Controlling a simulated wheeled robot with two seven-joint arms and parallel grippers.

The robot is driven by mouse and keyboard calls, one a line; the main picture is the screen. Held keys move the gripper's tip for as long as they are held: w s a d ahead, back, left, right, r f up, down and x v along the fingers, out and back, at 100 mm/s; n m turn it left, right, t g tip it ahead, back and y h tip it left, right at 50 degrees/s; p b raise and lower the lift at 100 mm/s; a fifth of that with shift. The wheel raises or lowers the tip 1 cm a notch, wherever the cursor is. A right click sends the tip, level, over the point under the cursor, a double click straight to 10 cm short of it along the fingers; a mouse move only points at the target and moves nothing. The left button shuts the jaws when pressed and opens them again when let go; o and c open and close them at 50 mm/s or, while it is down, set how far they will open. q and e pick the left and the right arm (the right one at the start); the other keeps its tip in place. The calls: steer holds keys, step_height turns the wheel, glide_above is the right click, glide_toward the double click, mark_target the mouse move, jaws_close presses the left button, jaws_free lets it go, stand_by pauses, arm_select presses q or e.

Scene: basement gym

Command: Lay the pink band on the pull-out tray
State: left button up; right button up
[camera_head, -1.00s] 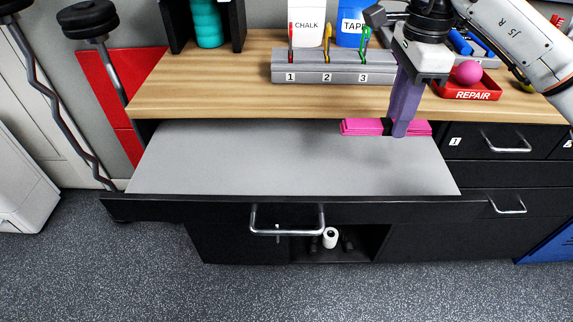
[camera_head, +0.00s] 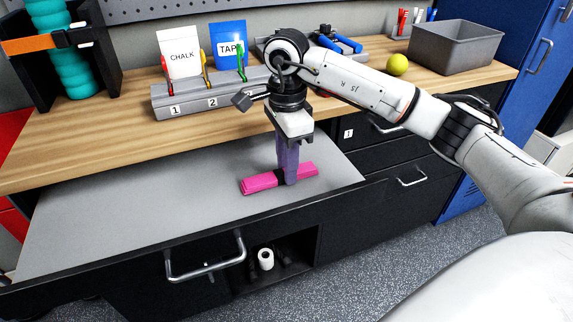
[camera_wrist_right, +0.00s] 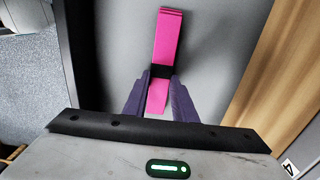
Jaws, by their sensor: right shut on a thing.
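The pink band (camera_head: 259,184) is a flat folded strip with a dark wrap at its middle. My right gripper (camera_head: 287,180) points down and its purple fingers are shut on the band's middle. The pull-out tray (camera_head: 130,215) is a grey surface in the open black drawer, and the band is over its right part, close to the surface. I cannot tell whether the band touches it. In the right wrist view the band (camera_wrist_right: 168,40) runs lengthwise between my right fingers (camera_wrist_right: 158,88), with the grey tray (camera_wrist_right: 120,45) behind it. My left gripper is out of view.
The wooden bench top (camera_head: 105,135) lies behind the tray, with a numbered grey rack (camera_head: 205,97), chalk (camera_head: 180,55) and tape (camera_head: 229,42) pouches, a yellow ball (camera_head: 397,65) and a grey bin (camera_head: 455,48). The drawer handle (camera_head: 205,262) sticks out in front. The tray's left part is clear.

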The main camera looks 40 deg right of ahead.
steer(key=o, duration=1.1)
steer(key=shift+f, duration=0.1)
step_height(320, 180, up, 12)
steer(key=shift+r+p, duration=0.15)
steer(key=shift+p, duration=0.75)
